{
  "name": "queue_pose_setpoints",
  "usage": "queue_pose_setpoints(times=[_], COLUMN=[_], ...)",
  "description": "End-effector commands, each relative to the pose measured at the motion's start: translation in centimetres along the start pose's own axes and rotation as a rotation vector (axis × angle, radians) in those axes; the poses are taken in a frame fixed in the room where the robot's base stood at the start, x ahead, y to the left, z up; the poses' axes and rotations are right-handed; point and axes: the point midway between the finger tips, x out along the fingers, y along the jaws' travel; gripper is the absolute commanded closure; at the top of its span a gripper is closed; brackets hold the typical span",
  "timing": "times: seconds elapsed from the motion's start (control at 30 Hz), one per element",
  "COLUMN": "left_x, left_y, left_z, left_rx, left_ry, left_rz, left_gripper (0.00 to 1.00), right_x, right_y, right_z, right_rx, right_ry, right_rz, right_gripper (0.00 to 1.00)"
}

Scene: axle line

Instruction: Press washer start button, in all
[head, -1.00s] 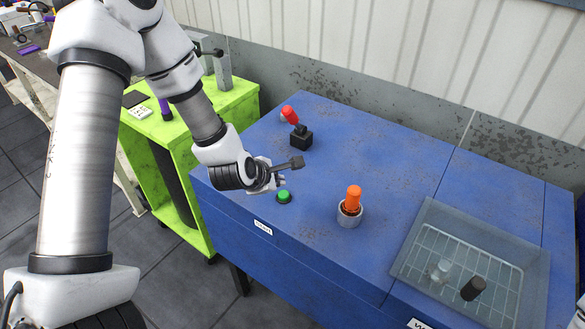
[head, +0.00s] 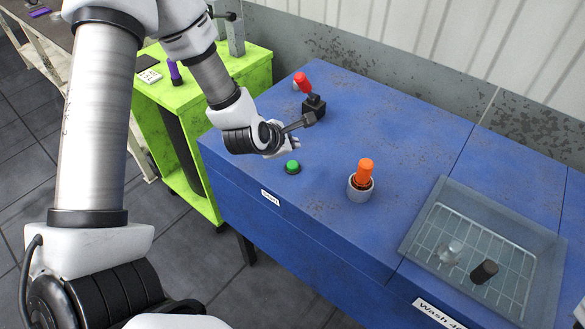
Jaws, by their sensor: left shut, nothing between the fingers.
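A green round button (head: 292,167) sits on the front left part of the blue washer top (head: 365,120). A small white label (head: 270,198) is on the front face below it; its text is too small to read surely. My left gripper (head: 308,120) is shut and empty. It is above the washer top, behind the button and apart from it, close in the picture to the black base (head: 314,105) of a red-handled lever (head: 302,84).
An orange lamp (head: 366,172) in a grey ring stands right of the button. A recessed basket (head: 470,248) with a pale piece (head: 450,252) and a dark piece (head: 484,271) is at the right. A green cart (head: 190,130) stands at the left.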

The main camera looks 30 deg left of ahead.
Motion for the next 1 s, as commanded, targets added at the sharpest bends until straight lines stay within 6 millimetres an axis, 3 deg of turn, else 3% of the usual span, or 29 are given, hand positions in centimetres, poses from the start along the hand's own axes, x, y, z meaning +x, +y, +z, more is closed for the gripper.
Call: queue_pose_setpoints(times=[0.13, 0.3, 1.0], left_x=[2.1, 2.9, 2.9], left_y=[-1.6, -2.1, -2.1], left_z=[-1.6, -2.1, -2.1], left_rx=[-0.001, 0.0, 0.0], left_ry=[0.0, 0.0, 0.0], left_rz=[-0.001, 0.0, 0.0], left_gripper=[1.0, 1.0, 1.0], right_x=[2.5, 3.8, 3.7], right_y=[0.0, 0.0, 0.0], right_z=[0.0, 0.0, 0.0], right_rx=[0.0, 0.0, 0.0], right_ry=[0.0, 0.0, 0.0], right_rz=[0.0, 0.0, 0.0], right_gripper=[1.0, 1.0, 1.0])
